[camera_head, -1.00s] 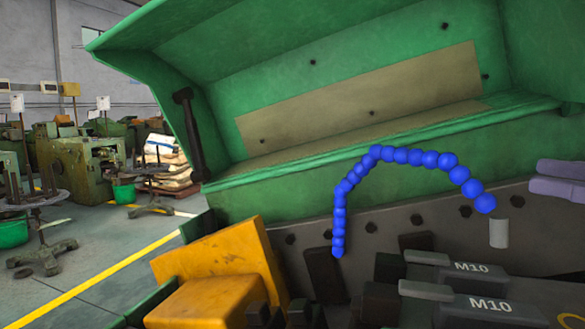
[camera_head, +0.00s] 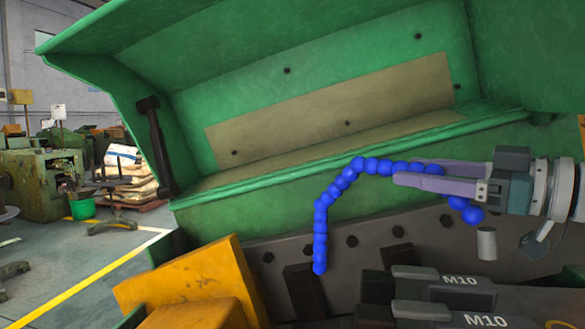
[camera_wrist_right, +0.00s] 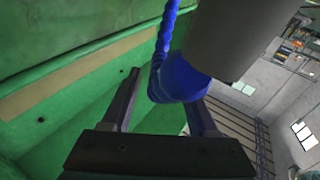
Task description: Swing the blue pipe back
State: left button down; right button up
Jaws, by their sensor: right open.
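The blue pipe (camera_head: 347,179) is a bead-like arch in the head view. Its right end is near a grey cylinder (camera_head: 486,243), and its left end hangs down in front of the dark machine bed. My right gripper (camera_head: 408,173) comes in from the right with its jaws open, at the right part of the pipe. Its fingers overlap the pipe in the picture. In the right wrist view the pipe (camera_wrist_right: 180,80) shows between the two open fingers (camera_wrist_right: 168,98); I cannot tell whether they touch it. My left gripper is not in view.
A green machine cover (camera_head: 330,60) stands open behind the pipe. Yellow blocks (camera_head: 195,280) are at the lower left, and dark blocks marked M10 (camera_head: 430,285) are below the pipe. Free floor with a yellow line (camera_head: 60,275) lies at the left.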

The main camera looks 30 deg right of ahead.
jog(key=shift+w, duration=0.15)
grip_shut()
dwell(0.4)
dwell(1.0)
